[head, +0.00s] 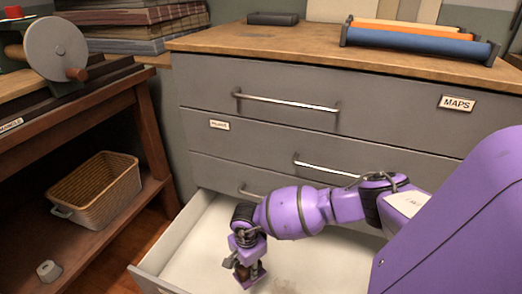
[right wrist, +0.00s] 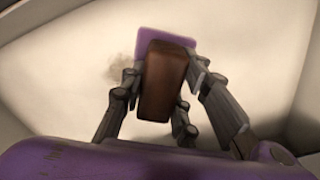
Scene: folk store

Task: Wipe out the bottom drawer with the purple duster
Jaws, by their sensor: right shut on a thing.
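The bottom drawer (head: 192,262) of the grey cabinet is pulled open, with a pale, bare inside. My right gripper (head: 247,262) reaches down into it and is shut on the brown handle of the purple duster (head: 250,279). In the right wrist view the fingers of my right gripper (right wrist: 163,92) close on both sides of the brown block, and the purple pad of the duster (right wrist: 180,46) shows beyond it. A brownish smudge (right wrist: 118,70) lies on the drawer floor beside the duster. I cannot tell whether the pad touches the floor. My left gripper is not in view.
The cabinet's upper drawers, one labelled MAPS (head: 457,103), are shut above the open one. A wooden shelf unit stands left, with a wicker basket (head: 95,190) and a small grey roll (head: 48,271). Coloured rolls (head: 420,42) lie in a rack on the cabinet top.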

